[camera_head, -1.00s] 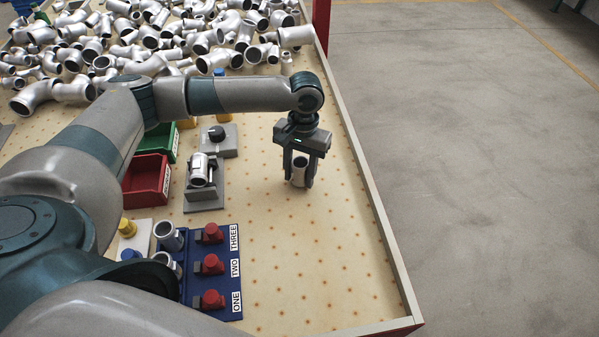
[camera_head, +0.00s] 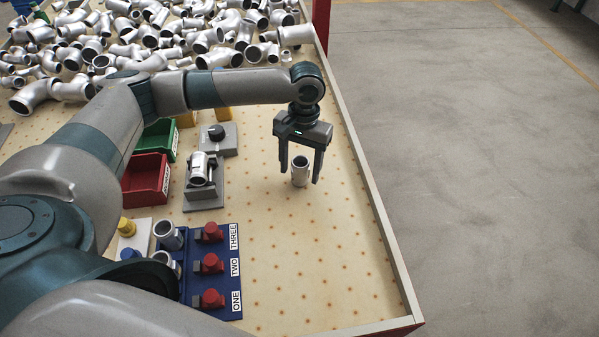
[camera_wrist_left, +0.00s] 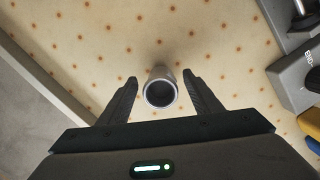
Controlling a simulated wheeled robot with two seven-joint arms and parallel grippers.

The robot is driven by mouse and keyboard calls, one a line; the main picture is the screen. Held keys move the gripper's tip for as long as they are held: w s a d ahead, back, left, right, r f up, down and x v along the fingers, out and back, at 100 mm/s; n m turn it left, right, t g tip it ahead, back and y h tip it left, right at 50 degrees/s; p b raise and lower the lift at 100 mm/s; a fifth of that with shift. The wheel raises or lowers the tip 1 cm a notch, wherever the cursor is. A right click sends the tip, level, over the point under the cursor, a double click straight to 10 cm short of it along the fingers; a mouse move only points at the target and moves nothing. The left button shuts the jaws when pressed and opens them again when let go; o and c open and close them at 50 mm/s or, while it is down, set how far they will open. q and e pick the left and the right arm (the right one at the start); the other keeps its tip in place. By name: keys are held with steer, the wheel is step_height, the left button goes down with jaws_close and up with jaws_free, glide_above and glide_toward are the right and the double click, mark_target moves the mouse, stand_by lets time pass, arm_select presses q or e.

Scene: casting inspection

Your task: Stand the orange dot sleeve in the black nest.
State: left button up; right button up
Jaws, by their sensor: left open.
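A short silver sleeve (camera_head: 300,172) stands upright on the dotted table top at the right side. In the left wrist view its open end (camera_wrist_left: 160,92) faces the camera, between the fingertips. No orange dot shows on it. My left gripper (camera_head: 301,177) is open around the sleeve, with a gap on both sides, pointing down. The left wrist view shows the same open fingers (camera_wrist_left: 160,80). I cannot make out which thing is the black nest. My right gripper is not in view.
A grey stand (camera_head: 205,195) holds another silver fitting. A blue fixture board (camera_head: 228,238) with red clamps is in front, beside a red bin (camera_head: 147,180) and a green bin (camera_head: 160,140). Piled silver pipe fittings (camera_head: 150,40) fill the back. The table's right rim (camera_head: 372,205) is near; the front right is clear.

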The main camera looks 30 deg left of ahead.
mark_target(302, 165)
arm_select(q)
steer(key=r, duration=0.5)
steer(key=w+r+b, duration=0.1)
steer(key=r, duration=0.2)
steer(key=shift+r, duration=0.3)
steer(key=shift+w+r, duration=0.1)
steer(key=shift+r, duration=0.7)
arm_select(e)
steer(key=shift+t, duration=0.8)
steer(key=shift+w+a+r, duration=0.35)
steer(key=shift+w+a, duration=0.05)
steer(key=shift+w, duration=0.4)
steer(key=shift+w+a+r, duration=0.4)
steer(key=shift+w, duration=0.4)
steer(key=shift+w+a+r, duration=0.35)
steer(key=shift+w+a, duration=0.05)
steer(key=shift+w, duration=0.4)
arm_select(q)
steer(key=shift+o, duration=0.2)
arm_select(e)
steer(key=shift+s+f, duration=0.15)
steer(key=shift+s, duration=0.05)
